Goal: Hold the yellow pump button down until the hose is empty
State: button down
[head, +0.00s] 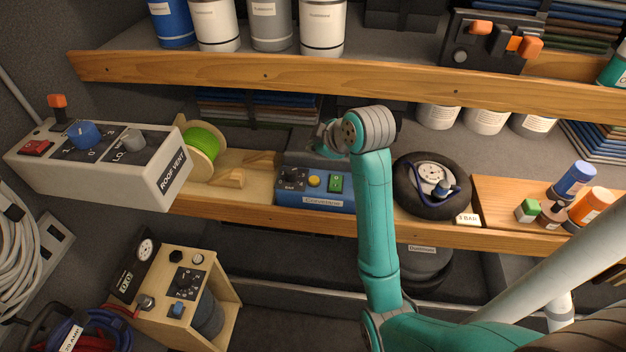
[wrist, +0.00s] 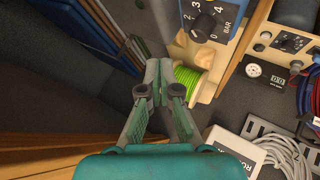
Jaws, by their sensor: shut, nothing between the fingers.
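The yellow button (head: 314,181) sits on the sloped front of a blue unit (head: 315,200) on the middle shelf, between a black knob (head: 291,178) and a green switch (head: 336,183). Nothing covers the button in the head view. My gripper (wrist: 158,70) is shut and empty in the wrist view. In the head view its fingers are hard to make out, near my wrist above and behind the unit.
A green cord spool (head: 203,147) stands left of the unit, and a grey roof vent box (head: 95,165) is farther left. The upper wooden shelf (head: 270,76) runs above. Small coloured bottles (head: 573,180) stand at the right. A wooden-sided gauge box (head: 190,290) is below left.

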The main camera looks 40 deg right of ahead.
aim_at(315, 181)
dwell(0.4)
jog(key=shift+f, duration=4.4)
jog(key=shift+f, duration=0.15)
jog(key=shift+f, duration=0.2)
jog(key=shift+f, duration=0.45)
dwell(1.6)
jog(key=shift+r, duration=0.85)
